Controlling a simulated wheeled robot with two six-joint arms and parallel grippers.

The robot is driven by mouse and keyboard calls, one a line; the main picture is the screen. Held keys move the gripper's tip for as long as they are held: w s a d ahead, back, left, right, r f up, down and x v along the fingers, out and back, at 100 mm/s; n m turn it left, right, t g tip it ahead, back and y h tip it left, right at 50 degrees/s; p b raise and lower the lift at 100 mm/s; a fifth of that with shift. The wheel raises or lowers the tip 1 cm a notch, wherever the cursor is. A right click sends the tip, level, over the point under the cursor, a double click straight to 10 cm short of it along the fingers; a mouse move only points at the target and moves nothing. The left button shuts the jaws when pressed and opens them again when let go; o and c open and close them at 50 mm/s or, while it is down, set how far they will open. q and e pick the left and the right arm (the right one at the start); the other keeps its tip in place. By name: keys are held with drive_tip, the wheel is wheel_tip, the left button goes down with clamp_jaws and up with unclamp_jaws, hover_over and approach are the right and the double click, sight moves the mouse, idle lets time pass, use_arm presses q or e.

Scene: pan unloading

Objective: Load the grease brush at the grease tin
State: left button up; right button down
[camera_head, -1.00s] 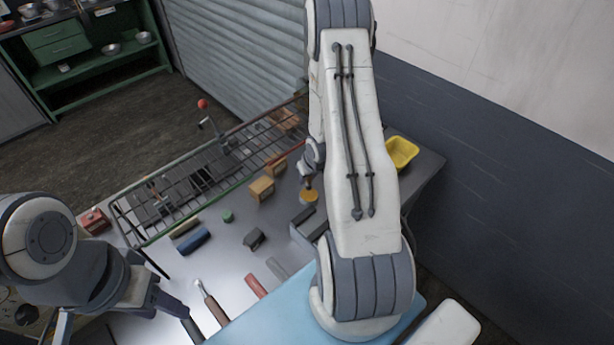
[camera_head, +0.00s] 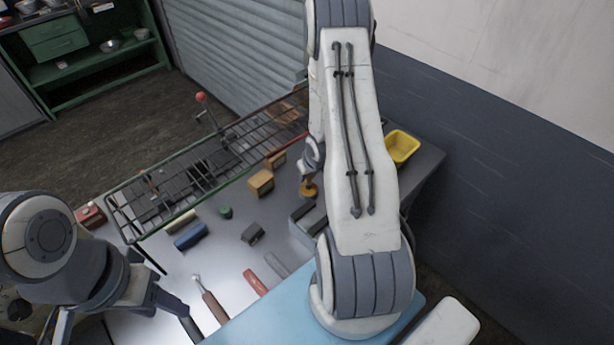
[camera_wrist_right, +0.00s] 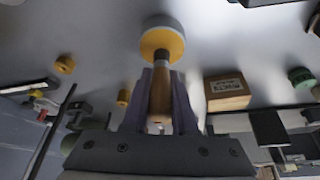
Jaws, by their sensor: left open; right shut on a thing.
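My right gripper (camera_wrist_right: 160,90) is shut on the grease brush (camera_wrist_right: 159,96), whose wooden handle shows between the fingers. The brush's far end meets the yellow face of the round grease tin (camera_wrist_right: 148,40); I cannot tell how deep it reaches. In the head view the tin (camera_head: 308,190) shows as a small orange-yellow disc on the bench, directly below my right gripper (camera_head: 308,172). My right arm hides part of the bench there. My left gripper (camera_head: 178,312) is open and empty over the bench's front left.
A wire rack (camera_head: 165,185) runs along the back of the bench. A wooden block (camera_head: 261,182), a blue block (camera_head: 190,236), a green cap (camera_head: 226,212) and a dark block (camera_head: 252,233) stand before it. A yellow bin (camera_head: 402,147) is at the right.

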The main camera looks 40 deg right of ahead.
drive_tip(key=shift+f+b, duration=0.45)
drive_tip(key=shift+f, duration=0.1)
idle(1.2)
wheel_tip(320, 180, up, 7)
drive_tip(key=p, duration=0.6)
drive_tip(key=shift+r, duration=0.1)
idle(0.3)
idle(0.6)
